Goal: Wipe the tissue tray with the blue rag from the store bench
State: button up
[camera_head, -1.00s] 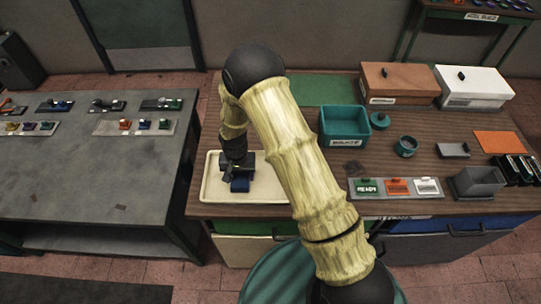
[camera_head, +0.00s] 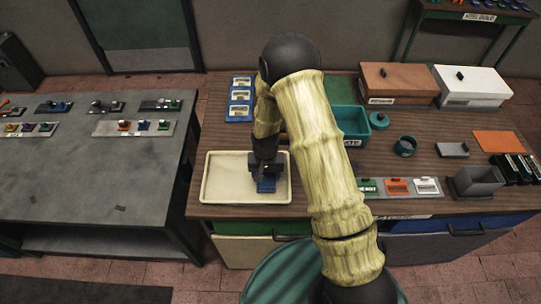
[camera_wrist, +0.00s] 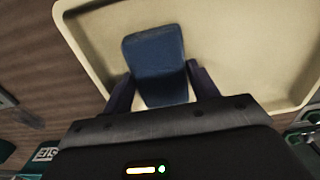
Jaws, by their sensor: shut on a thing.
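The tissue tray (camera_head: 222,184) is a shallow cream tray at the left front of the wooden bench. Its pale floor and rim also show in the wrist view (camera_wrist: 240,50). My gripper (camera_head: 266,174) is over the right part of the tray, pointing down. It is shut on the blue rag (camera_wrist: 157,62), which sits between the two dark fingers. In the head view the rag (camera_head: 266,185) is at the tray's floor; I cannot tell whether it presses on it. My arm hides part of the bench behind the tray.
A teal bin (camera_head: 350,122), a dark teal cup (camera_head: 405,146) and a row of coloured tags (camera_head: 397,187) stand right of the tray. Brown (camera_head: 397,84) and white (camera_head: 472,86) boxes are at the back right. A grey table (camera_head: 80,170) with small parts stands left, across a gap.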

jog(key=shift+d, duration=0.5)
jog(key=shift+r+p, duration=2.45)
jog(key=shift+r, duration=1.65)
jog(key=shift+s+a, duration=0.1)
jog(key=shift+s, duration=0.1)
jog(key=shift+w, duration=0.1)
